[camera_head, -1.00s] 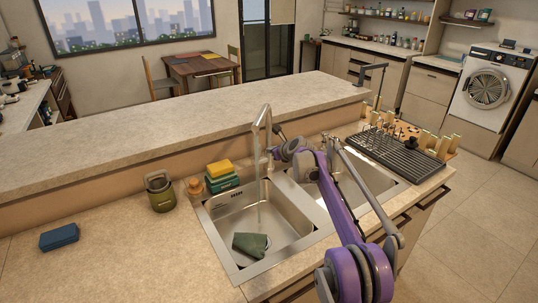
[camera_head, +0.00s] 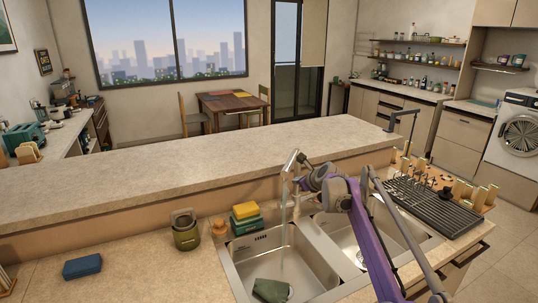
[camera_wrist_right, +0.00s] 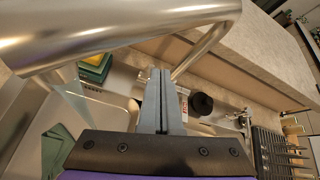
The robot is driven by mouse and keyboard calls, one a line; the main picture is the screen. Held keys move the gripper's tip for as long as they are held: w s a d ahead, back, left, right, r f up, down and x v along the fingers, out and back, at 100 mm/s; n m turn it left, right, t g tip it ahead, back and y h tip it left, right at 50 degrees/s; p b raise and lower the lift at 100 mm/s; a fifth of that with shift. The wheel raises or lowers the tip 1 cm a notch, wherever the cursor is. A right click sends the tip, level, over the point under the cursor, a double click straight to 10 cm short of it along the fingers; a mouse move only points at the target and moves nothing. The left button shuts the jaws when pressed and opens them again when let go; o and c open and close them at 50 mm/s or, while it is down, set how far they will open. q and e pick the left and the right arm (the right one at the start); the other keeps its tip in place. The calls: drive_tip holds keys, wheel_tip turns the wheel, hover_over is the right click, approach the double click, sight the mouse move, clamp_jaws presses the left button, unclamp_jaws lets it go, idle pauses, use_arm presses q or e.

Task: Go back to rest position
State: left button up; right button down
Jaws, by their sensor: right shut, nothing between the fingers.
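My right gripper (camera_head: 301,172) is just right of the silver faucet (camera_head: 289,165), behind the sink; I cannot tell whether they touch. In the right wrist view, the grey fingers of the gripper (camera_wrist_right: 156,80) are together with nothing between them. The faucet spout (camera_wrist_right: 130,28) crosses close in front of that camera. A thin stream of water (camera_head: 283,232) falls from the faucet into the left sink basin. My purple right arm reaches over the right basin and hides part of it. My left gripper is not in view.
Yellow and green sponges (camera_head: 246,218), an olive canister (camera_head: 185,231) and a blue block (camera_head: 82,266) are on the counter. A black drying rack (camera_head: 437,206) stands to the right. A raised ledge (camera_head: 150,180) runs behind the sink.

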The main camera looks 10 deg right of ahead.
drive_tip(key=s+a+n+g, duration=0.2)
drive_tip(key=s+n, duration=0.5)
drive_tip(key=s, duration=0.5)
drive_tip(key=s+a+n+g, duration=0.1)
drive_tip(key=s+a+n, duration=0.1)
drive_tip(key=s+n, duration=0.75)
drive_tip(key=s+f+n+g+h, duration=0.1)
drive_tip(key=s+f+n, duration=0.3)
drive_tip(key=s, duration=0.7)
drive_tip(key=s+d+f+n+h, duration=0.1)
drive_tip(key=s+f+n, duration=0.3)
drive_tip(key=s+f, duration=0.3)
drive_tip(key=s+d+f+n+g+h, duration=0.1)
drive_tip(key=s+f+n, duration=0.3)
drive_tip(key=s, duration=1.1)
wheel_tip(320, 180, down, 2)
drive_tip(key=shift+s+d+f+g, duration=0.15)
drive_tip(key=shift+s+f+g, duration=0.05)
drive_tip(key=shift+s+g, duration=0.1)
